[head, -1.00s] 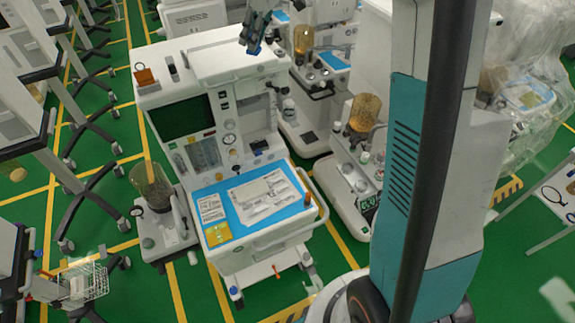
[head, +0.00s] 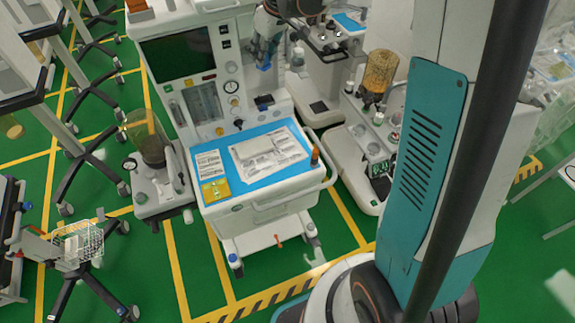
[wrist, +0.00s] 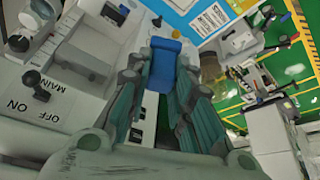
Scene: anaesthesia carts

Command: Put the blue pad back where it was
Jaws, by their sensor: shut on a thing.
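My gripper (wrist: 160,75) is shut on a small blue pad (wrist: 166,60), which shows between its fingertips in the wrist view. In the head view my gripper (head: 264,50) hangs in front of the upper right part of the anaesthesia cart, fingers down. A bit of the blue pad (head: 265,68) shows at its tips, above the cart's work surface. The cart's blue-topped work surface (head: 240,182) carries white printed sheets, a yellow packet and a small brown bottle. The fingers hide part of the pad, and I cannot tell whether it touches the cart.
The cart's dark screen (head: 177,55) and knobs are to the left of my gripper. A glass canister (head: 147,140) stands at the cart's left, another (head: 379,72) at its right. A wire basket (head: 82,243) is at lower left. Green floor is open in front.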

